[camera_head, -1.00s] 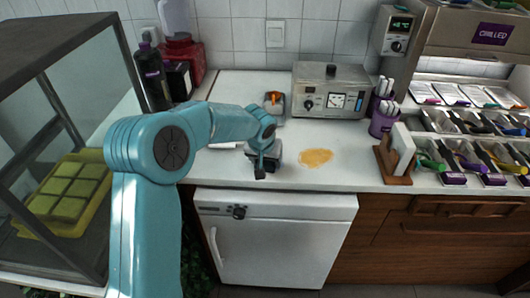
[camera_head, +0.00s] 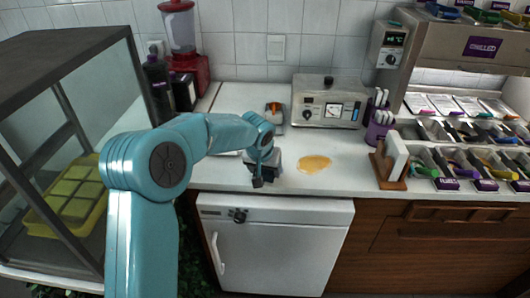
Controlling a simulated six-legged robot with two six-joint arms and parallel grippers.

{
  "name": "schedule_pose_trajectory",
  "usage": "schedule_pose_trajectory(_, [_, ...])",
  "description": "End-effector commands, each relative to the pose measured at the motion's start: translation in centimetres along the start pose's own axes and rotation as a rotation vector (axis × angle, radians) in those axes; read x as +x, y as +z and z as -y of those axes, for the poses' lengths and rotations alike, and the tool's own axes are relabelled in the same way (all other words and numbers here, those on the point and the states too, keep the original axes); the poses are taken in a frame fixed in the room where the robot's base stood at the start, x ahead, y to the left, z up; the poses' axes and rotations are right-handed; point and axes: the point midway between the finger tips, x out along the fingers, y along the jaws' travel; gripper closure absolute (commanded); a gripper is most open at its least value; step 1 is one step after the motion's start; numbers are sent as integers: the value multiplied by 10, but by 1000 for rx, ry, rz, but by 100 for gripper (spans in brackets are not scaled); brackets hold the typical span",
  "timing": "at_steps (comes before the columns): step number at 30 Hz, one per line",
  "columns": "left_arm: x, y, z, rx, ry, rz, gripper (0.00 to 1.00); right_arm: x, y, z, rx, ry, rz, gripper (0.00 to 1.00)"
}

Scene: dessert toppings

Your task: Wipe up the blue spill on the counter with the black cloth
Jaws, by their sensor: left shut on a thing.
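The spill (camera_head: 314,164) on the white counter looks orange-yellow in this view, not blue. It is a flat, uneven patch left of the napkin holder. My left gripper (camera_head: 262,176) is near the counter's front edge, left of the spill and apart from it. It is shut on a dark grey thing that looks like the black cloth (camera_head: 276,163), mostly hidden behind the fingers. I cannot tell whether the cloth touches the counter. My right gripper is not in view.
A steel appliance (camera_head: 327,103) stands behind the spill, with a small orange-topped container (camera_head: 273,113) to its left. A wooden napkin holder (camera_head: 389,169) and purple cup (camera_head: 377,133) stand right. Counter around the spill is clear. A glass case (camera_head: 75,120) stands left.

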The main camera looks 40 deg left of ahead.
Motion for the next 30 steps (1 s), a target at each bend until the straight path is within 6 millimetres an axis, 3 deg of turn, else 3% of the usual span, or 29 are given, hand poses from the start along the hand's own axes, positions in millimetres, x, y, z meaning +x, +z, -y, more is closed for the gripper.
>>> schedule_pose_trajectory(19, [-53,-15,2,4,2,-3,59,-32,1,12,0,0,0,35])
schedule_pose_trajectory(30, [-56,-16,3,4,2,-3,59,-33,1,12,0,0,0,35])
